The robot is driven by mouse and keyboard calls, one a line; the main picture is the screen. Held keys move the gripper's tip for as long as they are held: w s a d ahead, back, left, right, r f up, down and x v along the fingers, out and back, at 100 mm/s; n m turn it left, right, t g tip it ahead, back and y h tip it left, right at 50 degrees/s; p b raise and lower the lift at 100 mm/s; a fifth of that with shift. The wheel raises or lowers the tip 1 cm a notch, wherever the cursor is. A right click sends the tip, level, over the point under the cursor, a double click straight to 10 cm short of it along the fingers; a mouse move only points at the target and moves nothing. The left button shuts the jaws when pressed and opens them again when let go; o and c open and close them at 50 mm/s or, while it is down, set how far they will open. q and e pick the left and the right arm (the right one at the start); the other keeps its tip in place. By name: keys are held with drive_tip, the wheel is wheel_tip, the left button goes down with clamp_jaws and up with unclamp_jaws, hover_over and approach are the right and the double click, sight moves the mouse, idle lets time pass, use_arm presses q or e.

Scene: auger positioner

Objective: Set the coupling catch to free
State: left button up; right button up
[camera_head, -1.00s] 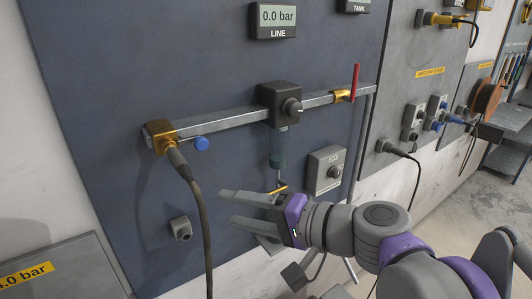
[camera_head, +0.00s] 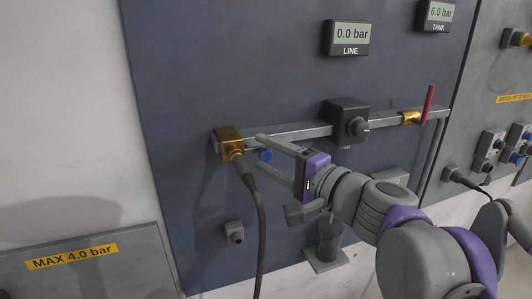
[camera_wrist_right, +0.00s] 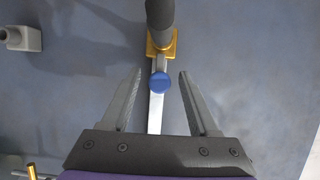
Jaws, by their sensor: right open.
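The coupling is a brass block (camera_head: 229,142) at the left end of a metal rail, with a dark hose (camera_head: 260,215) hanging from it. A blue round knob (camera_head: 265,155), which looks like the coupling catch, sits just right of the brass. My right gripper (camera_head: 255,150) is open, its fingers pointing left toward the coupling. In the right wrist view the blue knob (camera_wrist_right: 160,83) lies between the open fingertips (camera_wrist_right: 160,72), apart from both, with the brass block (camera_wrist_right: 171,46) beyond. Its marking for free is not readable. My left gripper is not in view.
A black box with a knob (camera_head: 345,118) and a red lever (camera_head: 428,103) sit further right on the rail (camera_head: 300,131). The LINE display (camera_head: 347,38) reads 0.0 bar. A grey socket (camera_head: 234,232) projects from the panel below the coupling.

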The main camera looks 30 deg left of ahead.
drive_tip(key=shift+w+a, duration=0.1)
drive_tip(key=shift+a, duration=0.2)
clamp_jaws()
idle(1.3)
